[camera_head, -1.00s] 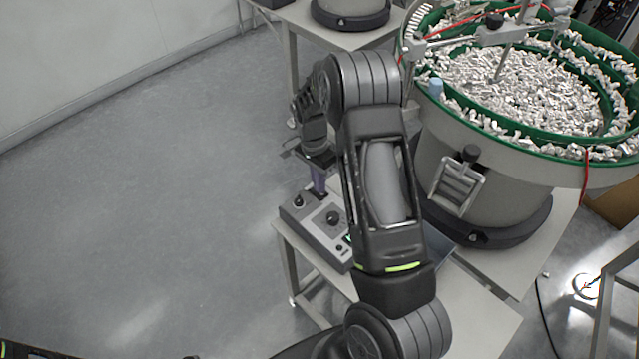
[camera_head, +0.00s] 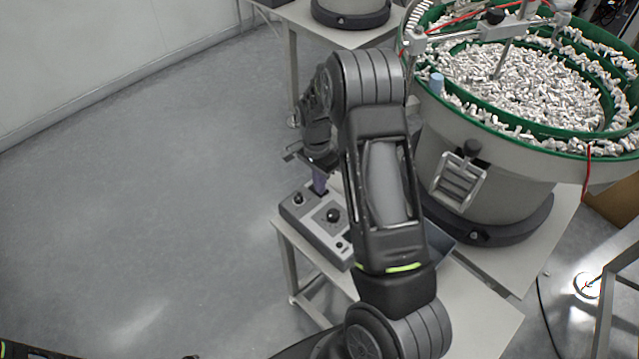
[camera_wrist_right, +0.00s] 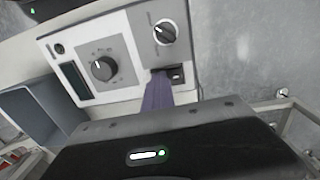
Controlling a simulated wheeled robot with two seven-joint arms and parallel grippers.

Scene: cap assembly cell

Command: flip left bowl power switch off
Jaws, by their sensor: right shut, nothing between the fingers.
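The grey control box (camera_head: 318,222) sits on the corner of a table beside a large vibratory bowl. In the right wrist view its face (camera_wrist_right: 125,50) shows two black knobs, a dark display (camera_wrist_right: 73,78) and a black rocker power switch (camera_wrist_right: 177,73). My right gripper (camera_head: 319,188) points down at the switch end of the box. In the wrist view its purple fingers (camera_wrist_right: 158,92) are shut and empty, right beside the switch and partly covering it. I cannot tell if they touch it. My left gripper is out of view.
The bowl feeder (camera_head: 490,150), green-rimmed and full of pale parts, stands right of my right arm. A blue-grey bin (camera_wrist_right: 40,108) is next to the box. A second table (camera_head: 310,22) stands behind. The floor at left is clear.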

